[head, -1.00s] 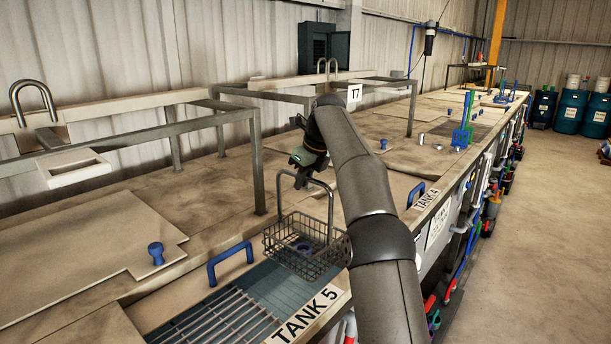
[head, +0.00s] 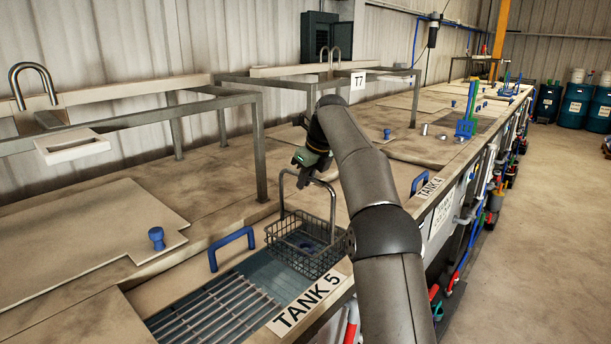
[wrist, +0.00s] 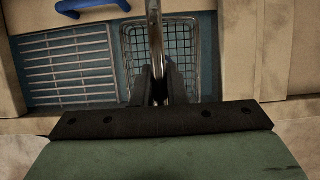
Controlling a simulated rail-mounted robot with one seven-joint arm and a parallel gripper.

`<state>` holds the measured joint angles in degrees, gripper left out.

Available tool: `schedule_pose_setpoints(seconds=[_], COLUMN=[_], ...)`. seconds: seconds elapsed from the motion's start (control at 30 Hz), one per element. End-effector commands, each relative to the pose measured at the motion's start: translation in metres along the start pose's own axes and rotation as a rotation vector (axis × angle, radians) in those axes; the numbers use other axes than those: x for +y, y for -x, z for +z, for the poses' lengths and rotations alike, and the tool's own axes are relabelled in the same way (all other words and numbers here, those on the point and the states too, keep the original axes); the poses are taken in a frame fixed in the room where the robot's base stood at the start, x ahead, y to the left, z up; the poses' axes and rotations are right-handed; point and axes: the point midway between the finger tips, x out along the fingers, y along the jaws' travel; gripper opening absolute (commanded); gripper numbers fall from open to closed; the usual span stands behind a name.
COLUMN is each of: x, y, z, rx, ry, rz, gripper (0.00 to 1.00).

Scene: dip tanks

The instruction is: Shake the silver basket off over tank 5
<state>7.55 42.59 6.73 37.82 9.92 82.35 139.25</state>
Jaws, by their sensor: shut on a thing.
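The silver basket (head: 318,264) is a wire mesh basket with a tall hoop handle. It hangs upright over the right part of the open tank 5 (head: 262,273), behind the TANK 5 label (head: 309,301). My gripper (head: 302,172) is shut on the top of the handle. In the wrist view my gripper's fingers (wrist: 160,90) close on the handle bar, and the basket mesh (wrist: 184,45) shows below, beside the grating. A blue round thing shows through the mesh in the head view; I cannot tell whether it is inside or beneath.
A slatted grating (head: 215,315) covers the left part of tank 5. A blue handle (head: 231,247) stands at its back edge. A grey frame post (head: 260,150) rises behind left.

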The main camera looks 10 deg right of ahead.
Motion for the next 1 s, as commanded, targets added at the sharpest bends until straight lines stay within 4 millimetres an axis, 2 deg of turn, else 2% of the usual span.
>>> schedule_pose_setpoints(seconds=[0.03,0.7,1.0], x=[0.001,0.001,0.001], y=[-0.013,-0.125,-0.156], z=[-0.006,-0.052,-0.065], rx=[-0.002,-0.003,-0.004], ry=[0.001,0.003,0.003], rz=[-0.002,-0.003,-0.005], gripper=[0.0,0.0,0.0])
